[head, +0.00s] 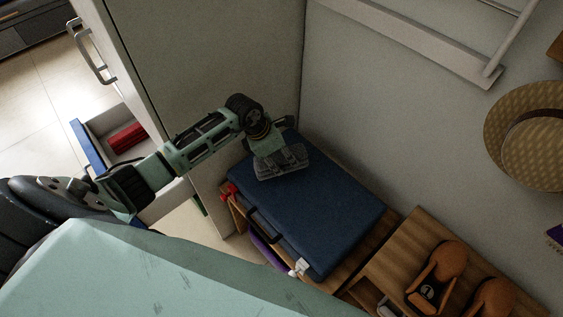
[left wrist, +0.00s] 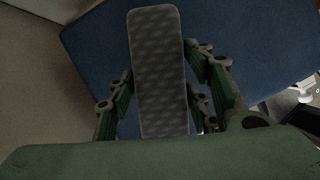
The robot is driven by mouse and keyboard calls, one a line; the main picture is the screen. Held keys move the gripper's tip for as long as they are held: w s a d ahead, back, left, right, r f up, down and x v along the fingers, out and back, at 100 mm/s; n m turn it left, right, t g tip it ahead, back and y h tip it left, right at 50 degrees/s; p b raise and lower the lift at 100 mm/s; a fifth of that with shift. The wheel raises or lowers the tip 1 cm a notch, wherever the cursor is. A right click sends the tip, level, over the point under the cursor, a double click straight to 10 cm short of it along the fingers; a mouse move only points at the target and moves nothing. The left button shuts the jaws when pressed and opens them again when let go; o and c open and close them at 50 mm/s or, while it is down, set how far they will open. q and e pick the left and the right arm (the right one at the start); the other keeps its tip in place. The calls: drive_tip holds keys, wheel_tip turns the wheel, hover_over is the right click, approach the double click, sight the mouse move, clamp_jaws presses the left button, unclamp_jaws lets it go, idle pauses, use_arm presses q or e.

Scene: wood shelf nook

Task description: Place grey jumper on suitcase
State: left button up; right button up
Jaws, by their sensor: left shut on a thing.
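The grey jumper (head: 283,164) is a small folded, patterned bundle. My left gripper (head: 277,152) is shut on it, at the far left end of the suitcase. In the left wrist view the jumper (left wrist: 158,55) stands out lengthwise between the two fingers, with the blue suitcase (left wrist: 92,48) behind it. The suitcase (head: 325,215) lies flat and closed, its dark handle on the near side. The jumper is over its top; I cannot tell whether they touch. My right gripper is not in view.
The suitcase rests on a wooden shelf unit (head: 376,243) against the wall. Brown shoes (head: 437,274) stand on a wooden top at the lower right. A straw hat (head: 528,137) hangs at right. A tall cabinet (head: 200,70) stands close on the left. Most of the suitcase top is clear.

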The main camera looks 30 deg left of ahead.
use_arm(q)
wheel_tip(320, 180, down, 4)
drive_tip(key=shift+w+r+p, duration=0.1)
drive_tip(key=shift+p, duration=0.25)
drive_tip(key=shift+a, duration=0.1)
drive_tip(key=shift+f, duration=0.2)
drive_tip(key=o, duration=0.9)
drive_tip(key=shift+f, duration=0.15)
drive_tip(key=o, duration=0.5)
